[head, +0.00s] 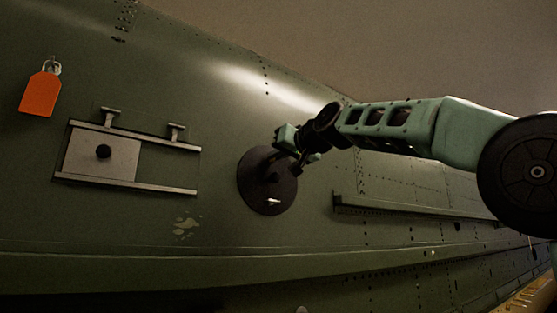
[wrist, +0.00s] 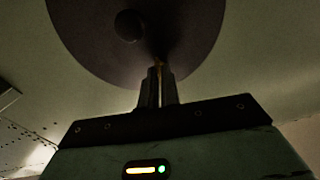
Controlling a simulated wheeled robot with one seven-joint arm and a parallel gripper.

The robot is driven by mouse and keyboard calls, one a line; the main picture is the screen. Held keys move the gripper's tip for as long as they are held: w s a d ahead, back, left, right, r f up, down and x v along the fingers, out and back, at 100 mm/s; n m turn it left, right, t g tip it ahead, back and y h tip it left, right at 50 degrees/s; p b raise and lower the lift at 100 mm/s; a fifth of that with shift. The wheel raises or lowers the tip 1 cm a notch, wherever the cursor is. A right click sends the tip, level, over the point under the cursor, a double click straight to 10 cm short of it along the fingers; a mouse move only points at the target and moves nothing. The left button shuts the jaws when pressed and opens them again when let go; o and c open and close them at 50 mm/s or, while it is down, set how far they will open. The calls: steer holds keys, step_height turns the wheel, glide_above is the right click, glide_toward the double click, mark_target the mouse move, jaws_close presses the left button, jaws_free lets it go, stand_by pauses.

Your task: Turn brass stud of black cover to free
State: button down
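The black cover (head: 262,195) is a round dark disc on the green fuselage skin. In the wrist view the cover (wrist: 90,35) fills the upper middle, with a round dark knob (wrist: 130,25) on its face. My gripper (head: 290,168) is at the upper right part of the cover. In the wrist view my gripper's fingers (wrist: 159,70) are close together at the disc. A thin brass stud (wrist: 158,66) shows between the fingertips; most of it is hidden by them. How far the stud is turned cannot be seen.
A rail frame with a sliding plate (head: 100,155) and a black knob is left of the cover. An orange tag (head: 40,94) hangs at the upper left. A ledge (head: 400,208) sticks out at the right. A yellow edge (head: 530,297) shows at the lower right.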

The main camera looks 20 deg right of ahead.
steer(key=shift+n+b, duration=0.35)
steer(key=shift+n, duration=0.85)
steer(key=c, duration=1.6)
jaws_free()
steer(key=shift+s, duration=0.1)
steer(key=shift+b+v, duration=3.8)
steer(key=shift+v, duration=4.85)
